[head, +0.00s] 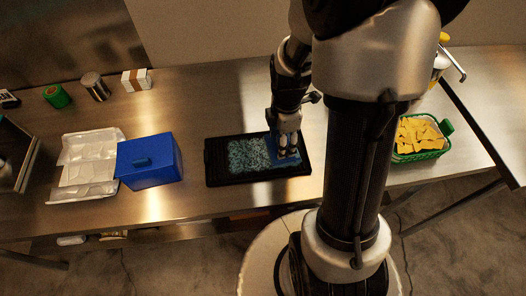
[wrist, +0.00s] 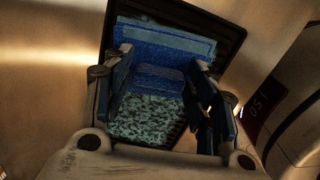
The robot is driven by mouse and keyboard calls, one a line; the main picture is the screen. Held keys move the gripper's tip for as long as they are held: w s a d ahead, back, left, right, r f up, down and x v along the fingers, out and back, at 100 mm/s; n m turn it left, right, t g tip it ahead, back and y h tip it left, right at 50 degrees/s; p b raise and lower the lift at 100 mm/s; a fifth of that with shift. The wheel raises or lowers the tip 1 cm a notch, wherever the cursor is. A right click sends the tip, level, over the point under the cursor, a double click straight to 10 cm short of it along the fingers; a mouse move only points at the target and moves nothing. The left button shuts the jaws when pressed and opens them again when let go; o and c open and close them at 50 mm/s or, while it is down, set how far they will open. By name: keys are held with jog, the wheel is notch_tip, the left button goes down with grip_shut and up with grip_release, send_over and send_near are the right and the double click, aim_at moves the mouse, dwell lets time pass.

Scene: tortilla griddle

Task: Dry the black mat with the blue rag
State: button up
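The black mat (head: 215,170) lies on the metal counter, with a dark rim and a speckled, wet-looking pale teal patch (head: 247,155) over its middle and left. The blue rag (head: 287,161) lies on the mat's right end, under my gripper (head: 285,147). In the wrist view the rag (wrist: 165,45) spreads flat at the far end of the mat (wrist: 231,38), and a raised fold of it stands between the fingers of my gripper (wrist: 160,85). The fingers stand apart on either side of this fold; whether they pinch it is unclear. The speckled patch (wrist: 150,120) shows below the rag.
A blue lidded box (head: 150,165) and clear plastic packages (head: 88,165) stand left of the mat. A green basket of yellow chips (head: 418,137) stands to the right, beyond my arm column. A green roll, a metal can and a small box (head: 136,79) stand at the back left.

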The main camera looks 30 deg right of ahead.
jog(key=c, duration=0.7)
jog(key=shift+w+a, duration=0.2)
jog(key=shift+a, duration=0.6)
jog(key=shift+w+a, duration=0.15)
jog(key=shift+a, duration=0.65)
jog(key=shift+w+a, duration=0.2)
jog(key=shift+a, duration=0.6)
jog(key=shift+w+a, duration=0.2)
jog(key=shift+a, duration=0.6)
jog(key=shift+w+a, duration=0.25)
jog(key=shift+a, duration=0.6)
jog(key=shift+w+a, duration=0.2)
jog(key=shift+a, duration=0.6)
jog(key=shift+w+a+f, duration=0.1)
jog(key=shift+w+a, duration=0.1)
jog(key=shift+a, duration=0.75)
jog(key=shift+o, duration=0.3)
jog(key=shift+d, duration=0.15)
jog(key=shift+s+d, duration=0.15)
